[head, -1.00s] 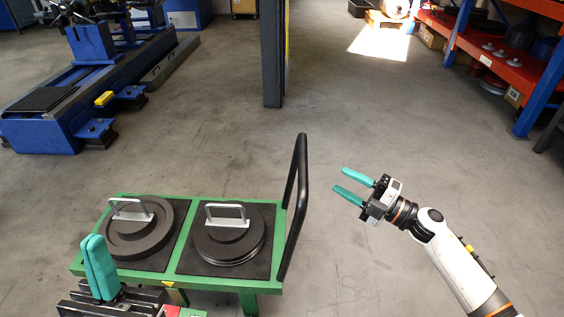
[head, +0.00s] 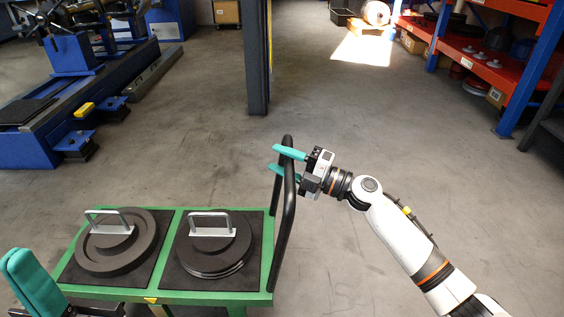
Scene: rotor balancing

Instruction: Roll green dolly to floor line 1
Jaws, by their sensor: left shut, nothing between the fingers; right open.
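The green dolly (head: 172,297) stands at the lower left, with two dark discs on black mats. The left disc (head: 112,262) and the right disc (head: 209,262) each have a silver handle. The dolly's black push handle (head: 287,215) rises at its right end. My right gripper (head: 281,162) is open at the top of this handle, its teal fingers reaching left around or past the bar; I cannot tell if they touch it. My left gripper (head: 32,284) is shut and empty at the lower left, beside the dolly's front left corner. No floor line is visible.
A blue machine (head: 70,90) stands at the upper left. A dark post (head: 257,60) stands beyond the dolly. A red and blue shelf (head: 480,60) lines the right. The grey floor between the post and the shelf is clear.

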